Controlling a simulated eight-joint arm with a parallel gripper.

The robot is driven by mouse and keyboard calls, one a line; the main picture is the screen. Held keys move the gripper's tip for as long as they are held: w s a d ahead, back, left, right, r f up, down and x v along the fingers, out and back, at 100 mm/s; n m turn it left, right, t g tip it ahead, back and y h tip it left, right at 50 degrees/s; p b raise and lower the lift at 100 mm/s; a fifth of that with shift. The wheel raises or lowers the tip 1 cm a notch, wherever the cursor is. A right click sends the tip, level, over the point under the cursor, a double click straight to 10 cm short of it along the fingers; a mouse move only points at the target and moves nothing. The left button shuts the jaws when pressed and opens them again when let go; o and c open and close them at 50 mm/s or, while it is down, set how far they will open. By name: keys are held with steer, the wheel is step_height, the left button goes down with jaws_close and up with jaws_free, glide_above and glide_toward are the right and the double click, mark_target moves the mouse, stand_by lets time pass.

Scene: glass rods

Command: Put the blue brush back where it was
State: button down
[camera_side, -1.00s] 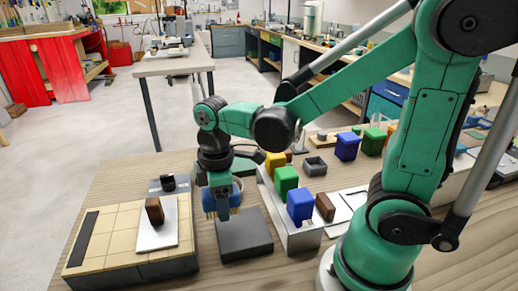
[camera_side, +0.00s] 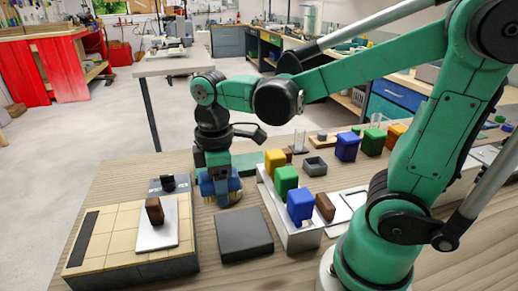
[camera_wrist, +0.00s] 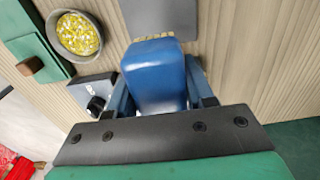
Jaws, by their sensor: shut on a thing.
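My gripper (camera_side: 221,190) is shut on the blue brush (camera_wrist: 157,75). The brush's smooth blue body fills the space between the jaws in the wrist view. In the side view the brush is low over the wooden table, behind the dark square slab (camera_side: 243,234) and right of the device with the black knob (camera_side: 168,183). I cannot tell whether its underside touches the table. A second blue block (camera_side: 300,205) stands at the front of a silver rack (camera_side: 303,238), and another blue block (camera_side: 347,146) stands farther back.
Green (camera_side: 286,181) and yellow (camera_side: 274,162) blocks stand on or by the rack, right of my gripper. A tiled board (camera_side: 105,235) with a brown block (camera_side: 154,210) lies left. The wrist view shows a bowl of yellow and white bits (camera_wrist: 77,34).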

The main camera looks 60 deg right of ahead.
steer(key=s+d+r+m, duration=0.3)
steer(key=d+m, duration=0.3)
steer(key=d, duration=0.2)
steer(key=s+d+r+m, duration=0.2)
steer(key=d+r+m, duration=0.1)
steer(key=d+m, duration=0.35)
steer(key=s+d+r+m, duration=0.25)
steer(key=d+m, duration=0.25)
steer(key=d, duration=0.4)
steer(key=shift+m, duration=0.25)
steer(key=f, duration=2)
steer(key=shift+a, duration=0.2)
steer(key=shift+c, duration=1.7)
jaws_free()
steer(key=shift+f, duration=0.1)
